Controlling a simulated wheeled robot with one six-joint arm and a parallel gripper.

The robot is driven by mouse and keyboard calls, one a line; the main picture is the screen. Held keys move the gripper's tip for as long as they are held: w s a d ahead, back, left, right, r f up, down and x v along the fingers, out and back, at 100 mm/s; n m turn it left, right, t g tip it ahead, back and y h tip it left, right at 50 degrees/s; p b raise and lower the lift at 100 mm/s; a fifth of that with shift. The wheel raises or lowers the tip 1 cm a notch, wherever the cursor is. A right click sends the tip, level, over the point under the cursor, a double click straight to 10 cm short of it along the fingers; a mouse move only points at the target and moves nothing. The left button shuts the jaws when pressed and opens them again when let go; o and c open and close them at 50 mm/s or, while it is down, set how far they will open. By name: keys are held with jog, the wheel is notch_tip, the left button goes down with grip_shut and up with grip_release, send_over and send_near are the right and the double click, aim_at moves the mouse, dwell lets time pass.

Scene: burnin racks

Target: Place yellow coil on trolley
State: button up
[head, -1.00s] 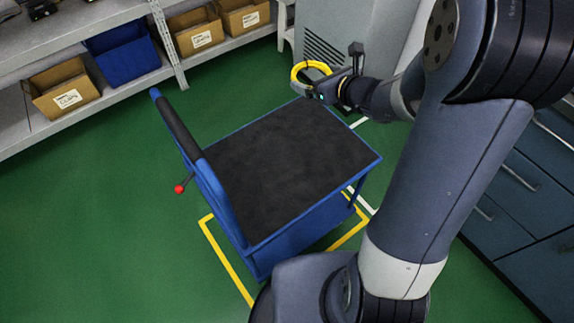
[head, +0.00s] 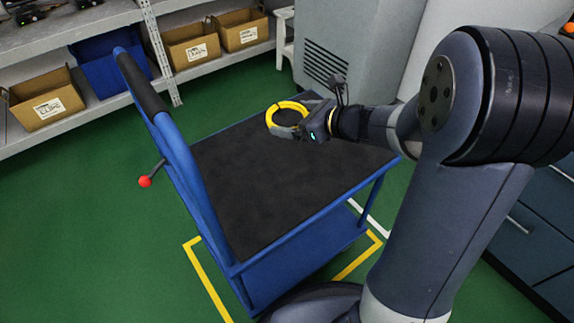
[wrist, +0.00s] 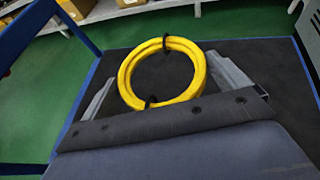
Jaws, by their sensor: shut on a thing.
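The yellow coil (head: 286,106) is a ring with dark ties, and it also shows in the wrist view (wrist: 196,72). My gripper (head: 290,128) is shut on the coil at its near side and holds it over the far part of the trolley top. In the wrist view my gripper (wrist: 165,85) has a finger on each side of the ring. The trolley (head: 262,185) has a dark flat top, a blue frame and a handle at its left. The top carries nothing else. I cannot tell how high the coil is above it.
A shelf (head: 90,110) with cardboard boxes (head: 47,100) and a blue bin (head: 105,72) stands at the back left. A grey cabinet (head: 345,50) stands behind the trolley. A red knob (head: 145,182) sticks out left of the trolley. Green floor is clear at the left.

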aim_at(293, 157)
notch_tip(293, 157, down, 11)
jog(key=b, duration=0.5)
jog(key=shift+a+f+b, duration=0.1)
jog(key=shift+b, duration=0.2)
jog(key=shift+s+f, duration=0.1)
jog(key=shift+f, duration=0.05)
jog(key=o, duration=0.6)
jog(key=shift+o, duration=0.3)
